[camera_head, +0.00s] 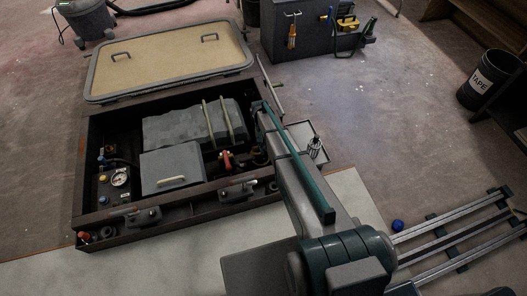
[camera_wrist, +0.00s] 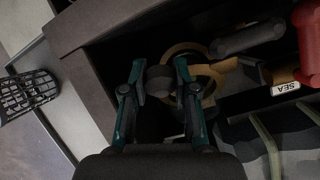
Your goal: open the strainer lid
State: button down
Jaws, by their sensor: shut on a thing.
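In the wrist view my gripper (camera_wrist: 159,70) has its two teal fingers closed on a dark round knob (camera_wrist: 159,80), which looks like the strainer lid's. A brass ring (camera_wrist: 213,76) of the strainer shows just beyond and right of the fingers. The fingers and the palm hide much of the lid, and I cannot tell whether it is seated or turned. In the head view the strainer (camera_head: 260,156) is a small brass-edged dark shape at the right end of the open bay. My arm hides the gripper there.
A red handle (camera_wrist: 309,38), a dark grey bar (camera_wrist: 250,38) and a "SEA" label (camera_wrist: 286,88) lie right of the strainer. A black mesh basket (camera_wrist: 28,95) is on a tray (camera_head: 301,132) outside the dark bay wall (camera_wrist: 100,85). A tan hatch (camera_head: 165,58) lies behind the bay.

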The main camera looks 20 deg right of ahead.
jog(key=w+r+p, duration=0.1)
jog(key=w, duration=0.1)
jog(key=w+r+p, duration=0.1)
jog(key=w+p, duration=0.1)
jog(key=w+r+p, duration=0.1)
jog(key=w, duration=0.2)
jog(key=shift+w, duration=0.1)
jog(key=w+f+p, duration=0.2)
jog(key=w+p, duration=0.1)
jog(key=w, duration=0.6)
jog(key=shift+w+a+f, duration=0.2)
jog(key=shift+w, duration=0.05)
jog(key=c, duration=1.2)
grip_release()
jog(key=shift+a+f, duration=0.1)
jog(key=shift+a, duration=0.05)
